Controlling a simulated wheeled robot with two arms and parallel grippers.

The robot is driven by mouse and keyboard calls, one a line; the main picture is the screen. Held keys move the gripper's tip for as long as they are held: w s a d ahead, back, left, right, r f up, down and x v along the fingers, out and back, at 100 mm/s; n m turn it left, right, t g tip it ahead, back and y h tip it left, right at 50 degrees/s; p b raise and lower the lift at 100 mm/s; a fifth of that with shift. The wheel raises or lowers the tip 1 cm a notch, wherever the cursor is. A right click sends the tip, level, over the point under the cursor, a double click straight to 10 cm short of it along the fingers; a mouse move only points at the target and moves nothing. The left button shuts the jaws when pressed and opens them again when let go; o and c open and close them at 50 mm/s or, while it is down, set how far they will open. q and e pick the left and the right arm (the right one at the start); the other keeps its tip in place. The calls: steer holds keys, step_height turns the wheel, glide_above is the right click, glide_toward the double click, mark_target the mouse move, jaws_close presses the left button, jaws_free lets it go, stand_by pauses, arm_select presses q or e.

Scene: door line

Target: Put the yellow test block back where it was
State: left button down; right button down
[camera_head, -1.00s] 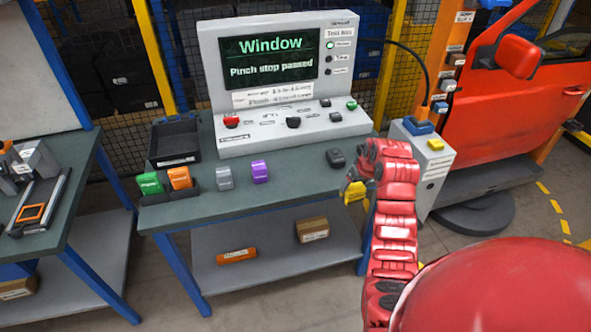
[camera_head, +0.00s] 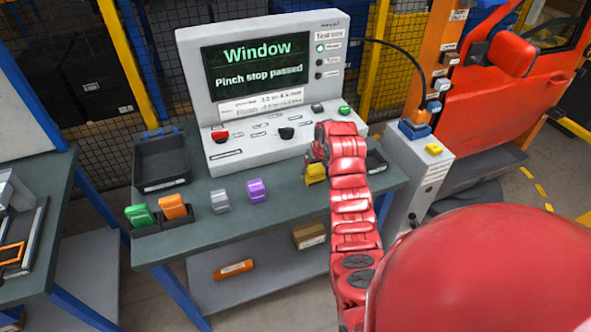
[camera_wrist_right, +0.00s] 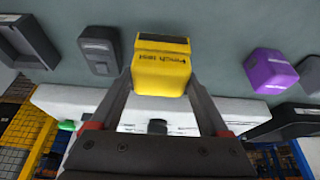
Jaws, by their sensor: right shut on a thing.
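The yellow test block (camera_head: 315,173), labelled "Pinch test" in the right wrist view (camera_wrist_right: 162,68), is between the fingers of my right gripper (camera_wrist_right: 160,88). The gripper is shut on it. In the head view my right gripper (camera_head: 318,160) is over the right part of the green-grey bench (camera_head: 245,224), in front of the test console. The purple block (camera_head: 257,190) is to the left of the yellow block. I cannot tell whether the yellow block touches the bench top. My left gripper is not in view.
The test console (camera_head: 262,142) stands at the back; its screen reads "Pinch stop passed". A grey block (camera_head: 220,201), orange block (camera_head: 173,206) and green block (camera_head: 139,215) are farther left. A black bin (camera_head: 162,163) is behind them.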

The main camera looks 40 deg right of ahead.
steer(key=w+a+f+p, duration=0.1)
steer(key=w+a+p, duration=0.1)
steer(key=w+a+f+p, duration=0.1)
steer(key=a+f+p, duration=0.1)
steer(key=shift+w+a+f, duration=0.2)
steer(key=shift+w+a, duration=0.1)
steer(key=shift+w, duration=0.1)
steer(key=shift+f, duration=0.3)
steer(key=shift+d, duration=0.1)
steer(key=shift+f, duration=0.1)
jaws_free()
